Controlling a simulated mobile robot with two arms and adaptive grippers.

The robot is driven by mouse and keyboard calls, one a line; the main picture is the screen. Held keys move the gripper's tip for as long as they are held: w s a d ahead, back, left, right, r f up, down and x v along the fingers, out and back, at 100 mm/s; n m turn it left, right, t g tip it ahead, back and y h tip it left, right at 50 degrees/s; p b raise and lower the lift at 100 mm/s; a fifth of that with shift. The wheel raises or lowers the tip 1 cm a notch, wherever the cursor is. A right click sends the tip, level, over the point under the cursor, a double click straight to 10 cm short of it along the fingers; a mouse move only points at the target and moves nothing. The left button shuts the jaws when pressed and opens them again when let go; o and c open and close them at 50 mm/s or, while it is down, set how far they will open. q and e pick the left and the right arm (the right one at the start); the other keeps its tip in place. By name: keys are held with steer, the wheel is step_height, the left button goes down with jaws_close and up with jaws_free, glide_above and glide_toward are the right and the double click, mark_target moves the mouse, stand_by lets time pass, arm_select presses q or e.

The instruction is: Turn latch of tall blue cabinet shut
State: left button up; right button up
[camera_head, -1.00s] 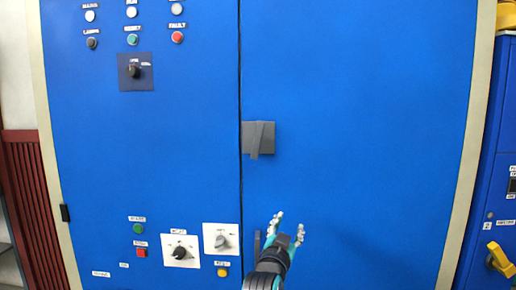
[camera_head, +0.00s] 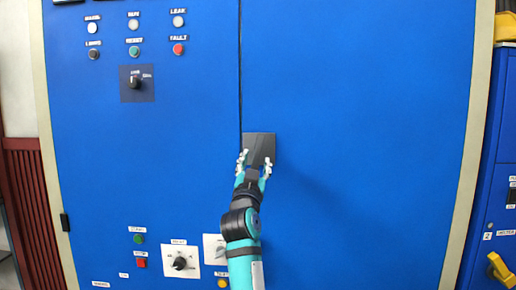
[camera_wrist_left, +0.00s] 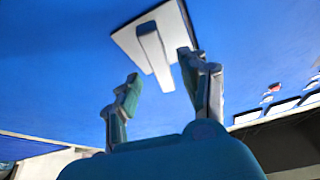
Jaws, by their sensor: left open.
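The tall blue cabinet (camera_head: 360,80) fills most of the head view, with a vertical seam between its two doors. The latch (camera_head: 259,143), a grey square plate with a handle, sits just right of the seam; its lower part is hidden behind my left gripper. My left gripper (camera_head: 255,161) is open at the latch's lower half, fingers spread on either side. In the left wrist view the latch handle (camera_wrist_left: 154,52) stands out from its pale plate, and the left gripper's fingers (camera_wrist_left: 160,75) lie on both sides of its end. I cannot tell whether they touch it. My right gripper is not seen.
Buttons and dials sit on the left door, including a black rotary knob (camera_head: 134,83) at upper left and a dial (camera_head: 180,263) at lower left. Another blue cabinet with a yellow handle (camera_head: 500,268) stands at the right edge.

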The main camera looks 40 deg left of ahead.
mark_target(257, 155)
arm_select(q)
steer(key=shift+p+x, duration=0.5)
steer(key=shift+x, duration=2.3)
